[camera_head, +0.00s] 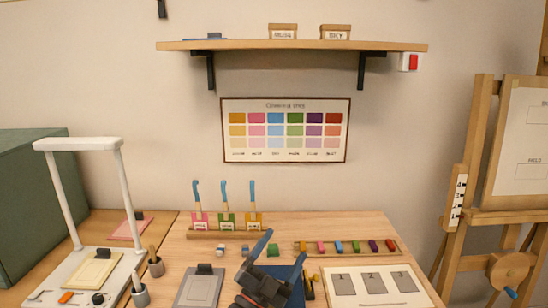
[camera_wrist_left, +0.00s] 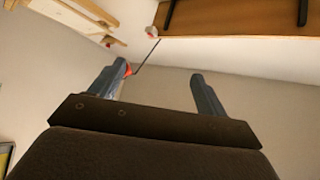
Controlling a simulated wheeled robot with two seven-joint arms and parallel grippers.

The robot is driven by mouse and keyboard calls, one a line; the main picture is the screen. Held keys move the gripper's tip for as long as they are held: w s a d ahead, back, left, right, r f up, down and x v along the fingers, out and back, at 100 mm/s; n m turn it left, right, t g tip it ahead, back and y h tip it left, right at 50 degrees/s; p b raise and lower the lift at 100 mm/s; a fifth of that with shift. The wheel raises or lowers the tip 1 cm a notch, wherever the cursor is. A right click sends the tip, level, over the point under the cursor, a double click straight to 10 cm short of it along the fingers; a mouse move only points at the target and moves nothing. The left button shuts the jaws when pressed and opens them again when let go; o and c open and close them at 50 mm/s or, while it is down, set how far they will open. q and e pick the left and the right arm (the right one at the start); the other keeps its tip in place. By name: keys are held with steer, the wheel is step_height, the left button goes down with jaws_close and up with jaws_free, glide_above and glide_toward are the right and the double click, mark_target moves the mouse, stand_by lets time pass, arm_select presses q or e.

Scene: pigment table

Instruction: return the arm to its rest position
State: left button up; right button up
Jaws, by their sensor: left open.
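My left gripper (camera_head: 284,245) is at the bottom centre of the head view, above the front of the wooden table (camera_head: 180,245). Its two dark blue-grey fingers stand apart and point up. The left wrist view also shows the left gripper (camera_wrist_left: 160,75) with its fingers spread and nothing between them but the plain wall behind. My right gripper is not in either view.
A dark blue mat (camera_head: 290,273) lies partly hidden behind my gripper. A grey board (camera_head: 200,289) is left of it and a white numbered sheet (camera_head: 374,300) right. A rack of coloured pieces (camera_head: 347,252) and a wall shelf (camera_head: 290,46) are behind. An easel (camera_head: 465,210) stands at right.

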arm_select(q)
steer(key=s+a+f+n+g+y, duration=0.2)
steer(key=a+f+n+g+y, duration=0.1)
steer(key=a+f+n+y, duration=0.65)
steer(key=s+a+f+n+g+y, duration=0.3)
steer(key=a+f+y, duration=0.4)
steer(key=f, duration=0.6)
steer(key=s+a+f+n+g+h, duration=0.1)
steer(key=s+a+f+g, duration=0.3)
steer(key=s+f, duration=0.55)
steer(key=s+a+f+n+g+h, duration=0.1)
steer(key=s+a+f+n+g, duration=0.15)
steer(key=s+f+g, duration=0.7)
steer(key=s+d+f, duration=0.2)
steer(key=s+f, duration=0.1)
steer(key=f, duration=0.9)
steer(key=s+d+f+m+t, duration=0.1)
steer(key=s+d+f, duration=0.2)
steer(key=f, duration=0.9)
steer(key=shift+f, duration=0.15)
